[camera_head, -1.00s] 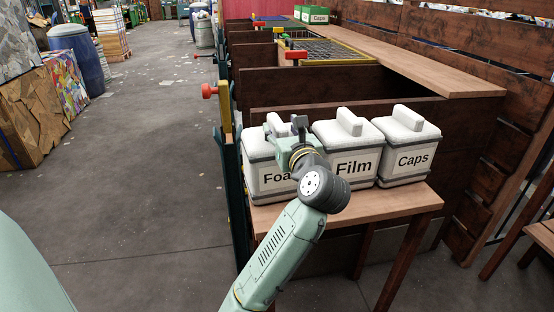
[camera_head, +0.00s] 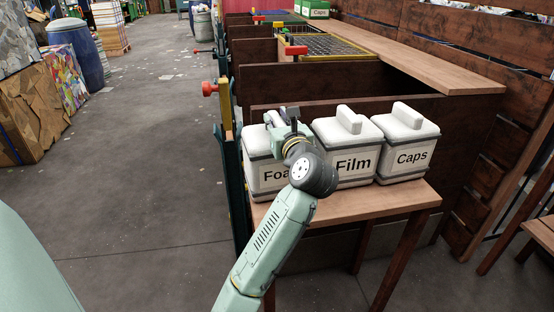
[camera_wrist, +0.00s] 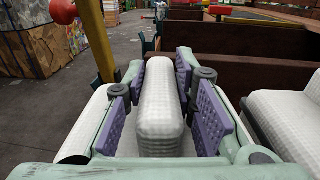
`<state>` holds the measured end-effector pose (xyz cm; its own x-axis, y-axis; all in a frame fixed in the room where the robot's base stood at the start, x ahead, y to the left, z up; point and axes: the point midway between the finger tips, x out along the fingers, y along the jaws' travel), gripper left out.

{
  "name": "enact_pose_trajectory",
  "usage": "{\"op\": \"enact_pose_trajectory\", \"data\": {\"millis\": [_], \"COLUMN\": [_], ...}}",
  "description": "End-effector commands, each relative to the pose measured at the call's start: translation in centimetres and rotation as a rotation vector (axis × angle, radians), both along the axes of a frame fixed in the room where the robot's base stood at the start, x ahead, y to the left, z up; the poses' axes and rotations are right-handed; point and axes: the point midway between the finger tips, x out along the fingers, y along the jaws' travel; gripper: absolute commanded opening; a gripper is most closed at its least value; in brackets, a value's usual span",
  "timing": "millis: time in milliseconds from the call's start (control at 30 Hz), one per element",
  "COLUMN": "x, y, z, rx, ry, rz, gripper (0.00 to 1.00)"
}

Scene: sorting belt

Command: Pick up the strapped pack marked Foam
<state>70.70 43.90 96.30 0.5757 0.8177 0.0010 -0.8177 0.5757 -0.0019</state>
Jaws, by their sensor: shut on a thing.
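The strapped pack marked Foam (camera_head: 257,172) is a white quilted block with grey straps and a ridge on top. It stands at the left end of a small wooden table (camera_head: 405,205), its label partly hidden by my arm. My gripper (camera_head: 281,121) is over its top. In the wrist view, the purple finger pads of my gripper (camera_wrist: 161,100) stand on both sides of the white ridge of the Foam pack (camera_wrist: 160,112) and are shut on it. The pack looks upright; I cannot tell whether it touches the table.
The Film pack (camera_head: 345,145) stands close to the right of it, then the Caps pack (camera_head: 406,142). A brown wooden wall (camera_head: 440,115) is behind them. A post with a red knob (camera_head: 209,89) stands at the left.

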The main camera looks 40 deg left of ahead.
Motion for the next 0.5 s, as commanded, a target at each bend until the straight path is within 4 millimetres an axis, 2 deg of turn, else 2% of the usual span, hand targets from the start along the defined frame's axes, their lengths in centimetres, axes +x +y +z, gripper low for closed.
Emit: {"op": "enact_pose_trajectory", "data": {"millis": [233, 500], "x": [-0.02, -0.03], "y": [0.00, 0.01], "z": [-0.01, -0.01], "rx": [0.000, 0.000], "ry": [0.000, 0.000], "rz": [0.001, 0.001], "gripper": [0.00, 0.00]}}
